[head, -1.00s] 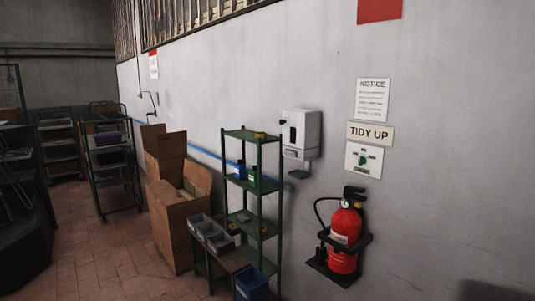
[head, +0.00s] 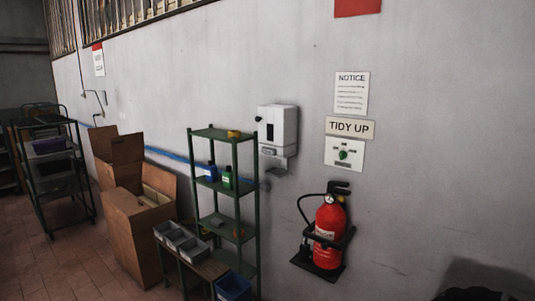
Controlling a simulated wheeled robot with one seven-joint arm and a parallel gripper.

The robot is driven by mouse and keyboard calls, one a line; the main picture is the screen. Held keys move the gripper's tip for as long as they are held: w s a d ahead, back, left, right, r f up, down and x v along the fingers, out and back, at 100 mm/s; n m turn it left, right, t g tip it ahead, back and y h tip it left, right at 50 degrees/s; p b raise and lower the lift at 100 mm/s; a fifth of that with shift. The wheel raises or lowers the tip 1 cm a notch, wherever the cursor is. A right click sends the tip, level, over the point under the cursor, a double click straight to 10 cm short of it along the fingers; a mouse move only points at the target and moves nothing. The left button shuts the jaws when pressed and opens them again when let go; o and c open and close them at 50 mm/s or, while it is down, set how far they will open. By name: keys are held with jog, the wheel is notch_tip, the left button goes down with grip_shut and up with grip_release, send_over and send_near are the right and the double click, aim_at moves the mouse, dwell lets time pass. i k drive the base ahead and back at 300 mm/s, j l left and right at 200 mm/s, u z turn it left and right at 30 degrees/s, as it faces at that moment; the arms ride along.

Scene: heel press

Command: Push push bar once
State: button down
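A white wall dispenser (head: 284,124) with a dark window hangs on the grey wall, right of the green shelf. A lighter bar-like part (head: 268,152) crosses its lower front and may be the push bar; it is too small to be sure. A small grey drip tray (head: 279,172) sticks out below it. My gripper is not in view.
A green shelf rack (head: 236,197) with bottles stands left of the dispenser, beside grey bins (head: 180,243) and cardboard boxes (head: 142,226). A red fire extinguisher (head: 329,229) hangs at right. A dark shape (head: 472,294) sits at the lower right edge. Signs are above.

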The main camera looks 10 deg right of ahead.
aim_at(265, 149)
jog(key=i+u, duration=0.45)
jog(key=i, duration=0.2)
jog(key=i+l+u, duration=0.25)
jog(key=i+u, duration=0.2)
jog(key=i, duration=0.15)
jog(key=i+l+u, duration=0.45)
jog(key=i, duration=0.15)
jog(key=i+l+u, duration=0.45)
jog(key=l, duration=0.15)
